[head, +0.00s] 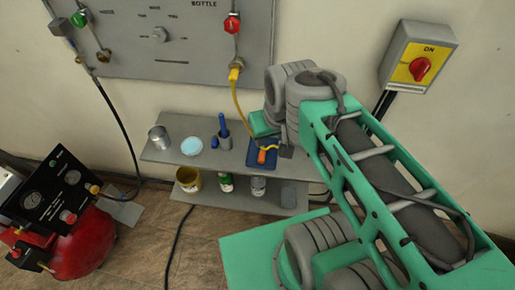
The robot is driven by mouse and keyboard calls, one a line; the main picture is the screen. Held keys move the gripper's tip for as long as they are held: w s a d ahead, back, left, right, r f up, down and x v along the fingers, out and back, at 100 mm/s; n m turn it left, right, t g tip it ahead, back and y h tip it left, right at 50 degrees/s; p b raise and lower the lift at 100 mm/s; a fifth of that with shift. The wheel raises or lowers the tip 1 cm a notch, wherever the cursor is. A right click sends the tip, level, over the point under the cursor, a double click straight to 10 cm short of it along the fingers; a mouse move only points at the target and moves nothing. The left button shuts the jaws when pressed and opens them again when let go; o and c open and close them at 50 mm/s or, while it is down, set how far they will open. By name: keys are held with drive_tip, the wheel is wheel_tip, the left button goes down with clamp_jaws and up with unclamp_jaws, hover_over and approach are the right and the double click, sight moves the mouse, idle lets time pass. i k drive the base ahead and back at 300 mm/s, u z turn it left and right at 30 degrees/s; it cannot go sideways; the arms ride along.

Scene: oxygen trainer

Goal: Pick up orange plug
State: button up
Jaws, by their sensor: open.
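The orange plug (262,156) is small and lies in the dark blue tray (252,161) on the grey upper shelf, in the head view. My gripper (285,151) is just right of the plug and seems to be above the tray's right edge. It is small in the picture and partly hidden by my green arm, but it is open. The plug shows apart from it, with nothing seen between the jaws. How far above the plug it is, I cannot tell.
A yellow hose (240,103) hangs from the wall panel (160,50) down toward the tray. A red compressor (85,243) is at lower left.

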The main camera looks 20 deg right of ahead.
sight(262, 153)
drive_tip(key=u, duration=3.05)
drive_tip(key=k, duration=0.9)
drive_tip(key=u, duration=0.2)
